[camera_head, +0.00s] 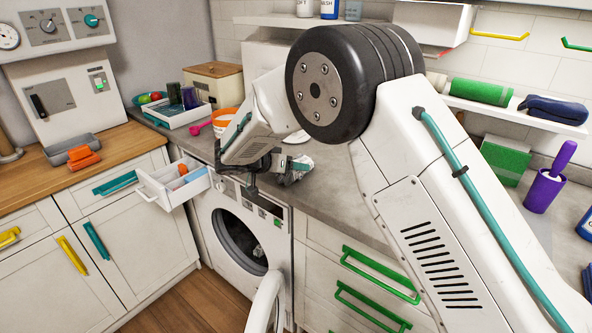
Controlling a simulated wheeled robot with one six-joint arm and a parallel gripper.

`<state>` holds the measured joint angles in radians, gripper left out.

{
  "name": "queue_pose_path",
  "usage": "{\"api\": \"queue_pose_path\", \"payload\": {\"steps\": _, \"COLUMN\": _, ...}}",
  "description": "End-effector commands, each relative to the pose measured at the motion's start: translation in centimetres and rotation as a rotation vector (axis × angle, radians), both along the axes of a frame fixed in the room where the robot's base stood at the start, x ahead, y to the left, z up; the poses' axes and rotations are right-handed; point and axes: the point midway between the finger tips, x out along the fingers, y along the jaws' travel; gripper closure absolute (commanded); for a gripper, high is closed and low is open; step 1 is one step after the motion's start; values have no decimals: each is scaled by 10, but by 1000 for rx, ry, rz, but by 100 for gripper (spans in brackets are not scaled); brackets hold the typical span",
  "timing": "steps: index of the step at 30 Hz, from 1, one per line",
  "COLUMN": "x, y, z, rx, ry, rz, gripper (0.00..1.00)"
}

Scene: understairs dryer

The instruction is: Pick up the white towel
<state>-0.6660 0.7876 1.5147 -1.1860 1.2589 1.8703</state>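A crumpled whitish-grey cloth (298,172), which may be the white towel, lies on the grey counter (325,190) above the washing machine. My gripper (268,180) is at the counter's front edge, just left of the cloth and partly in front of it. The gripper is dark and small in this view. I cannot tell whether its fingers touch the cloth or how far apart they are. My arm hides part of the counter behind.
The front-loading machine (218,215) has its round door (268,300) swung open. A small drawer (172,183) sticks out at its upper left. An orange-rimmed tub (222,120) and a white tray (172,112) stand behind. A purple holder (543,192) is at right.

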Motion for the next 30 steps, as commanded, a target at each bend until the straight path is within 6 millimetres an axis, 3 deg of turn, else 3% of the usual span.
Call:
{"api": "queue_pose_path", "payload": {"steps": 1, "x": 0, "y": 0, "z": 0, "rx": 0, "ry": 0, "rz": 0, "gripper": 54}}
{"api": "queue_pose_path", "payload": {"steps": 3, "x": 0, "y": 0, "z": 0, "rx": 0, "ry": 0, "rz": 0, "gripper": 67}}
{"api": "queue_pose_path", "payload": {"steps": 17, "x": 0, "y": 0, "z": 4, "rx": 1, "ry": -1, "rz": 0, "gripper": 68}}
{"api": "queue_pose_path", "payload": {"steps": 26, "x": 0, "y": 0, "z": 38, "rx": 3, "ry": -4, "rz": 0, "gripper": 68}}
{"api": "queue_pose_path", "payload": {"steps": 30, "x": -30, "y": 2, "z": 40, "rx": -1, "ry": 0, "rz": 3, "gripper": 68}}
